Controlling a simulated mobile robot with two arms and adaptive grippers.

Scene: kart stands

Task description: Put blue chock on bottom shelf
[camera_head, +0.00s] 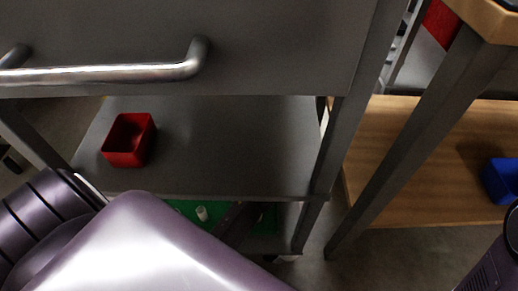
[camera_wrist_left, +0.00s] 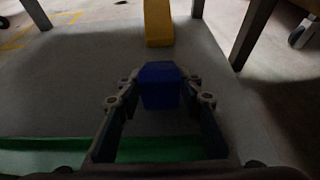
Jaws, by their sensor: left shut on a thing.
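The blue chock (camera_wrist_left: 160,88) is between the fingertips of my left gripper (camera_wrist_left: 160,80), which is shut on it, in the left wrist view. The chock is over or on a grey surface, the bottom shelf (camera_wrist_left: 72,102); I cannot tell whether it touches. In the head view my purple left arm reaches in low under the middle shelf and hides most of the bottom shelf and the chock. My right gripper is not in view; only part of my right arm shows at the lower right.
A yellow block (camera_wrist_left: 158,22) is on the grey surface beyond the chock. A green surface (camera_wrist_left: 50,158) lies nearer the wrist. A red bin (camera_head: 130,140) stands on the middle shelf (camera_head: 235,150). A blue bin (camera_head: 502,180) is on a wooden shelf (camera_head: 420,200) at right. Cart legs stand between.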

